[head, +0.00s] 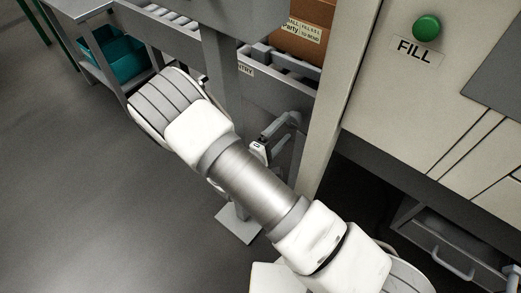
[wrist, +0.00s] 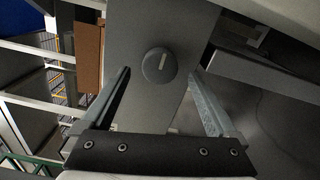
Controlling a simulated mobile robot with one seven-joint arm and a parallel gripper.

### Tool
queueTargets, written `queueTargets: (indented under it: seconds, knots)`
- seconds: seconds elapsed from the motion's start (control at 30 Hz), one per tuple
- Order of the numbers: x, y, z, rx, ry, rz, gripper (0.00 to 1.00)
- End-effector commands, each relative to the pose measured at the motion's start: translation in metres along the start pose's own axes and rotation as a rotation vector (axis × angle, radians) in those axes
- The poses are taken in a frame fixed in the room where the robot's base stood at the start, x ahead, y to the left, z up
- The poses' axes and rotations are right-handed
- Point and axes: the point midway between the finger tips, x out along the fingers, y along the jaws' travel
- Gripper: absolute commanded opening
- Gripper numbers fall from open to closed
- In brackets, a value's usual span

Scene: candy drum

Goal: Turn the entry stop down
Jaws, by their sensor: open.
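A round dark knob (wrist: 158,66) with a pale line across its face sits on a grey upright plate (wrist: 122,25) in the wrist view. The line points nearly straight up in that picture. I cannot read any label by the knob there. My gripper (wrist: 160,72) is open, with one finger on each side of the knob in the picture. The fingers appear apart from the knob, with nothing between them. In the head view, a small label (head: 246,71), partly hidden, seems to end in "NTRY" beside the grey post (head: 221,60). My arm covers much of that area, and the knob cannot be made out there.
In the head view, a brown carton (head: 306,14) stands on a roller conveyor behind the post. A cream cabinet with a green FILL button (head: 426,28) stands at the right. A teal bin (head: 117,55) sits at upper left. The floor at left is clear.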

Motion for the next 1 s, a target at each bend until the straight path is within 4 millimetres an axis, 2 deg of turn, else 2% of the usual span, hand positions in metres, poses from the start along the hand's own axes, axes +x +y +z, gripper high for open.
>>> queueTargets:
  seconds: [0.1,0.3,0.5,0.7,1.0]
  knots:
    - [-0.032,0.002,-0.001,-0.001,0.005,-0.001,0.94]
    - [-0.08,0.001,0.0,-0.002,0.006,-0.002,0.94]
    - [-0.115,0.001,0.0,-0.002,0.003,-0.001,0.94]
    - [-0.129,0.0,0.0,-0.002,0.001,-0.002,0.94]
    - [-0.13,0.0,0.0,-0.001,0.001,-0.002,0.94]
